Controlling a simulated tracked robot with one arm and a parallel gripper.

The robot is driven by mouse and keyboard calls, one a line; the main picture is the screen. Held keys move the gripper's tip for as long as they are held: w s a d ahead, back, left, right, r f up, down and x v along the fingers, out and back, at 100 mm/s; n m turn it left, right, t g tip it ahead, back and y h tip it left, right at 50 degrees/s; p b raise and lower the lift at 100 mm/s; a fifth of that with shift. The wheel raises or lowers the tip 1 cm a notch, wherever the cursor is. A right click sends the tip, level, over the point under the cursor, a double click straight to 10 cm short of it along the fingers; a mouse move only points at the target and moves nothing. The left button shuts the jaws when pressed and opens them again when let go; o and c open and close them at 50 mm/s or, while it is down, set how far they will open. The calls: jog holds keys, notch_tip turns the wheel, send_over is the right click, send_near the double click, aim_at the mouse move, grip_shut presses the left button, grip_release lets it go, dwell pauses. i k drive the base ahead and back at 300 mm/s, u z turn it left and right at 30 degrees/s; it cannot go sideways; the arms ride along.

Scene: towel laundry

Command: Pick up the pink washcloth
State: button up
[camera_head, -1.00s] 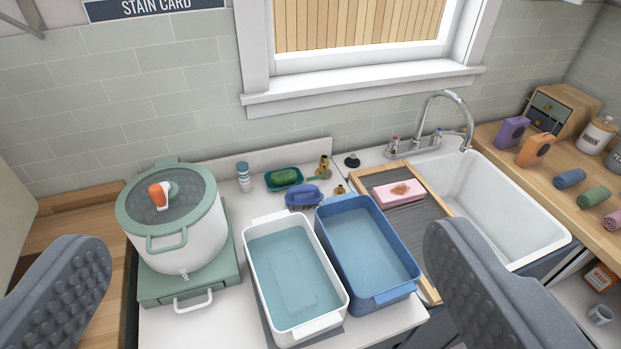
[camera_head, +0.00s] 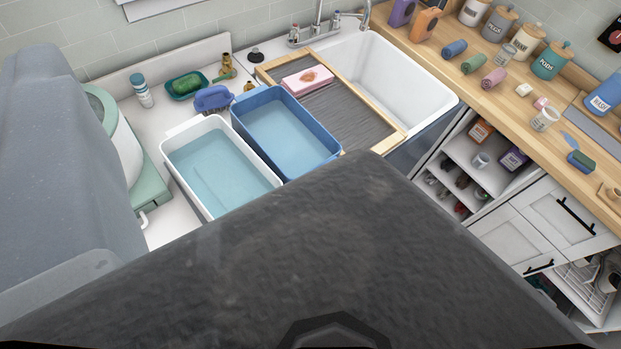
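A folded pink washcloth (camera_head: 307,78) with a brown stain lies flat on the ribbed grey drainboard (camera_head: 345,112), left of the sink and behind the blue basin. It shows fully and nothing touches it. A large smooth grey shape fills the left edge of the view, and a broad dark grey shape fills the bottom. They look like my own parts very close to the camera. I cannot make out two separate fingertips or the gap between them. Nothing held is visible.
A blue basin (camera_head: 334,153) and a white basin (camera_head: 172,160), both with water, stand before the drainboard. The white sink (camera_head: 425,100) is right of it. Rolled cloths, including a pink one (camera_head: 493,78), lie on the wooden counter.

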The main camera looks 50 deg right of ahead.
aim_at(298, 84)
jog(key=z, duration=0.25)
jog(key=k, duration=0.2)
jog(key=z, duration=0.55)
